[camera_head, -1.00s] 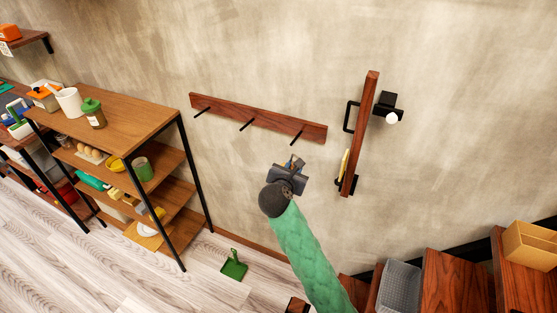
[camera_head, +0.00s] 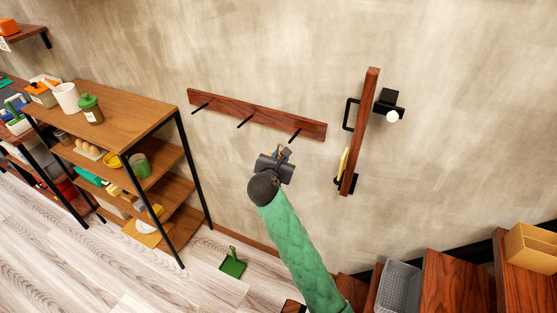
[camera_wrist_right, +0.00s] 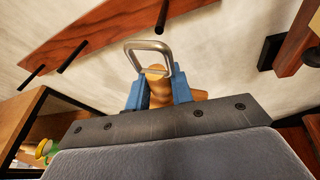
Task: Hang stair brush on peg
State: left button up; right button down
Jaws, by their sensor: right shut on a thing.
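My right gripper (camera_head: 284,153) is in front of the wall, just below the rightmost peg (camera_head: 295,136) of the wooden peg rail (camera_head: 250,114). In the right wrist view its blue fingers (camera_wrist_right: 159,92) are shut on the tan handle of the stair brush (camera_wrist_right: 157,72). A metal hanging loop (camera_wrist_right: 133,45) stands out from the handle's end, toward the rail. The loop's top edge is close below a peg tip (camera_wrist_right: 160,27) in that view; depth between them is hard to judge. No peg is seen through the loop. The brush's head is hidden. My left gripper is not in view.
A dark wooden rail (camera_head: 361,130) with a black handle and lamp stands right of the pegs. A loaded shelf unit (camera_head: 140,110) is at left. A green dustpan (camera_head: 233,264) lies on the floor. Wooden steps with a grey bin (camera_head: 398,288) are at lower right.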

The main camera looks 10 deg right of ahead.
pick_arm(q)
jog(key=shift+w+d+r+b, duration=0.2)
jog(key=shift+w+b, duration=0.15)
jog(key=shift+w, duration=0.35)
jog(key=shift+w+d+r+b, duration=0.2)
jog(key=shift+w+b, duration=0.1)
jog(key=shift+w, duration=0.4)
pick_arm(e)
jog(key=w+d, duration=0.5)
jog(key=w, duration=0.2)
jog(key=shift+w+d+f, duration=0.2)
jog(key=shift+f, duration=0.15)
